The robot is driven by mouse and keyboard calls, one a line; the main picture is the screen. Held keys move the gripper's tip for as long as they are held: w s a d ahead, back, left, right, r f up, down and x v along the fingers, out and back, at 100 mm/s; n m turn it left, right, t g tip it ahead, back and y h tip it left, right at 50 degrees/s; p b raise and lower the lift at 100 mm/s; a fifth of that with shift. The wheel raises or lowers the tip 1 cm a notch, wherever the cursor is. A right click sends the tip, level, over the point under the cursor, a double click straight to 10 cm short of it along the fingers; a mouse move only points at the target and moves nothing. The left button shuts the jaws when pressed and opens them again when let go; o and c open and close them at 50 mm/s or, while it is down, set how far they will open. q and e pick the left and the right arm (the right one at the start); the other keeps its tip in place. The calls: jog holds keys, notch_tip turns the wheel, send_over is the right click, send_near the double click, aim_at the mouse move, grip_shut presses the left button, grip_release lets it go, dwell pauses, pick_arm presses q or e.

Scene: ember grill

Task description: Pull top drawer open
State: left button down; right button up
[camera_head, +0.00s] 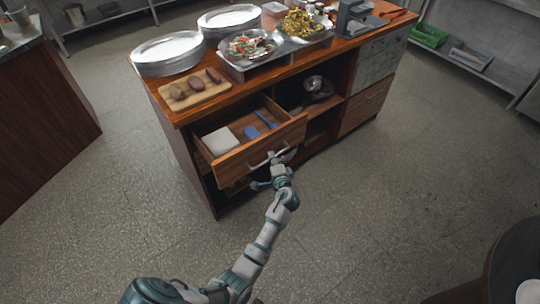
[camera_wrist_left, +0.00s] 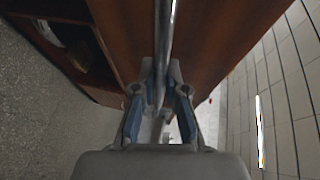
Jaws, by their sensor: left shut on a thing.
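The top drawer (camera_head: 262,143) of the wooden counter is pulled out, and its inside shows. It holds a white block-like item (camera_head: 221,141) and blue utensils (camera_head: 253,132). A metal bar handle (camera_head: 267,158) runs along its front. My left gripper (camera_head: 272,170) is at the handle and shut on it. In the left wrist view, the fingers (camera_wrist_left: 160,95) close around the handle bar (camera_wrist_left: 167,45) in front of the brown drawer front (camera_wrist_left: 215,40). My right gripper is not in view.
The countertop carries plate stacks (camera_head: 168,53), a cutting board (camera_head: 194,89) with brown food, and metal food trays (camera_head: 247,64). An open shelf with a metal bowl (camera_head: 318,88) is right of the drawer. The grey floor (camera_head: 400,190) in front is clear.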

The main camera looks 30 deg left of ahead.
pick_arm(q)
jog(key=shift+s+d+f, duration=0.4)
jog(key=shift+s+d, duration=0.15)
jog(key=shift+d, duration=0.15)
jog(key=c, duration=1.2)
grip_release()
jog(key=shift+a, duration=0.2)
jog(key=v, duration=1.1)
jog(key=shift+s, duration=0.15)
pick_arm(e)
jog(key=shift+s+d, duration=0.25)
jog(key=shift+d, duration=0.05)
pick_arm(q)
jog(key=shift+d+r, duration=0.1)
jog(key=shift+d, duration=0.15)
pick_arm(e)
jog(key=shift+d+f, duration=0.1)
